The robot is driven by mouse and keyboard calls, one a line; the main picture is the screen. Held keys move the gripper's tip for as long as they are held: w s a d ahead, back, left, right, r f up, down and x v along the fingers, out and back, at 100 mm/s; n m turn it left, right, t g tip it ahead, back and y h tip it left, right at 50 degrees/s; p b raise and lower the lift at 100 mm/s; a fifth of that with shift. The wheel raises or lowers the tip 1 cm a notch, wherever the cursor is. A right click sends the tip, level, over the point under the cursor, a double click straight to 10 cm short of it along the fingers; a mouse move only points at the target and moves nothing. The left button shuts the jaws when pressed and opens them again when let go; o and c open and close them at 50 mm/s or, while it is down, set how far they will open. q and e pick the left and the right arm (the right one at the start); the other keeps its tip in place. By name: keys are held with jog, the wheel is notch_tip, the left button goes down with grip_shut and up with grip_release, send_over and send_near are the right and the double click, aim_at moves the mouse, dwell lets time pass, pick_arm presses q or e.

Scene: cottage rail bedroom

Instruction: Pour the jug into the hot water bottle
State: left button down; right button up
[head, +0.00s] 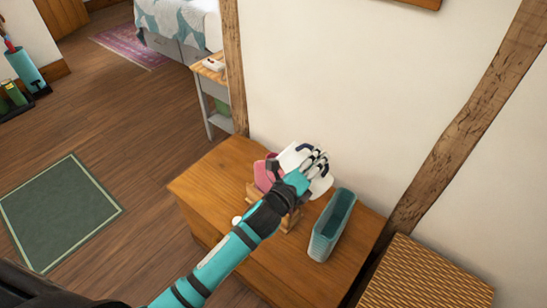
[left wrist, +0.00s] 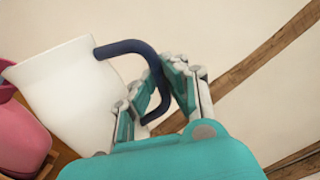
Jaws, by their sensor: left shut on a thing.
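The jug (head: 291,156) is white with a dark blue handle. My left gripper (head: 318,160) is shut on that handle, which also shows between its fingers in the left wrist view (left wrist: 150,62). The pink hot water bottle (head: 263,177) is just left of the jug, by a wooden stand (head: 287,222) on the chest. In the left wrist view, the jug's (left wrist: 68,92) lip is close to the top of the pink bottle (left wrist: 20,138). The bottle's mouth is mostly hidden, and I cannot tell whether water flows. My right gripper is out of view.
A small white round thing (head: 237,220) lies near the chest's front. A woven box (head: 425,280) is at lower right. The wall is close behind.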

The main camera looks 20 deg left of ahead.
aim_at(310, 147)
pick_arm(q)
jog(key=shift+w+a+r+n+p, duration=0.2)
jog(key=shift+a+r+n+p, duration=0.15)
jog(key=shift+a+r+n, duration=0.25)
jog(key=shift+w+a+r+n+p, duration=0.15)
jog(key=shift+a+r+n+p, duration=0.25)
jog(key=shift+r+n, duration=0.35)
dwell(3.3)
